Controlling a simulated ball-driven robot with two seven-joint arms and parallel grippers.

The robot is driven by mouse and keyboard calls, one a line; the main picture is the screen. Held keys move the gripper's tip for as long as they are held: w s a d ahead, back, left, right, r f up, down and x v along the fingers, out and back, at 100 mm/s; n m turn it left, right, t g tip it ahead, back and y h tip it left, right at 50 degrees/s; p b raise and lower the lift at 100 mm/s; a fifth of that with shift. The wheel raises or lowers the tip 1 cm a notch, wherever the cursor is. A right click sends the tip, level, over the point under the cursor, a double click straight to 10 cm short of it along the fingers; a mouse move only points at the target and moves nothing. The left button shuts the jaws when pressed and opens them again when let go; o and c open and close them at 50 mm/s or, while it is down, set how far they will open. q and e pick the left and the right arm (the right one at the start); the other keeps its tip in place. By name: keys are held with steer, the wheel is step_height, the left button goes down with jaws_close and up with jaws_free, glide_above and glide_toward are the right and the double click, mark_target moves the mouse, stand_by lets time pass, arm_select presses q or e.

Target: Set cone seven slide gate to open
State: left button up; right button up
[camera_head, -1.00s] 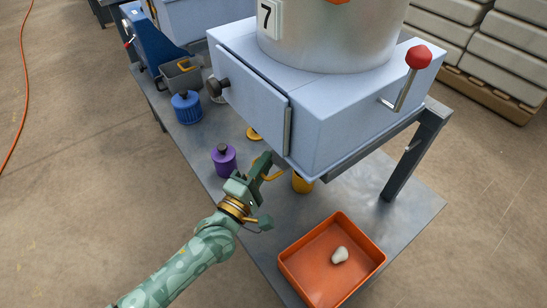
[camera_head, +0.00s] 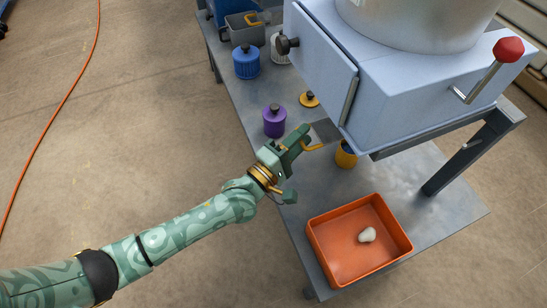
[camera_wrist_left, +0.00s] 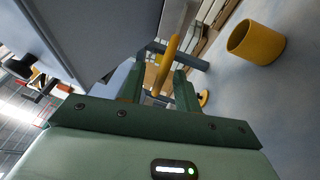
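The cone seven feeder is a pale blue box (camera_head: 425,85) under a metal cone (camera_head: 415,18). A flat grey slide plate (camera_head: 325,131) sticks out from under its near left side, with a yellow handle (camera_head: 313,147) at its outer end. My left gripper (camera_head: 303,135) is at this handle, just left of the plate. In the left wrist view the yellow handle (camera_wrist_left: 165,65) shows at and beyond the two fingertips (camera_wrist_left: 160,82), which stand apart with a gap visible beside it. My right gripper is not in view.
An orange tray (camera_head: 318,250) holding a whitish lump (camera_head: 367,235) stands at the front. A yellow cup (camera_head: 346,156) is below the box. Purple (camera_head: 274,122) and blue (camera_head: 246,63) lidded containers stand left. A red-knobbed lever (camera_head: 508,50) sticks out at right.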

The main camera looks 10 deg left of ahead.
arm_select(q)
steer(key=p+v, duration=0.1)
steer(key=v, duration=1.3)
steer(key=shift+s+p, duration=0.25)
steer(key=shift+p, duration=0.1)
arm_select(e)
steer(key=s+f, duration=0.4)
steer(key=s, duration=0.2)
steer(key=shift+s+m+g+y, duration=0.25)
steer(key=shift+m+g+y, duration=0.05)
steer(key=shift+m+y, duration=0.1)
arm_select(q)
steer(key=shift+a, duration=0.15)
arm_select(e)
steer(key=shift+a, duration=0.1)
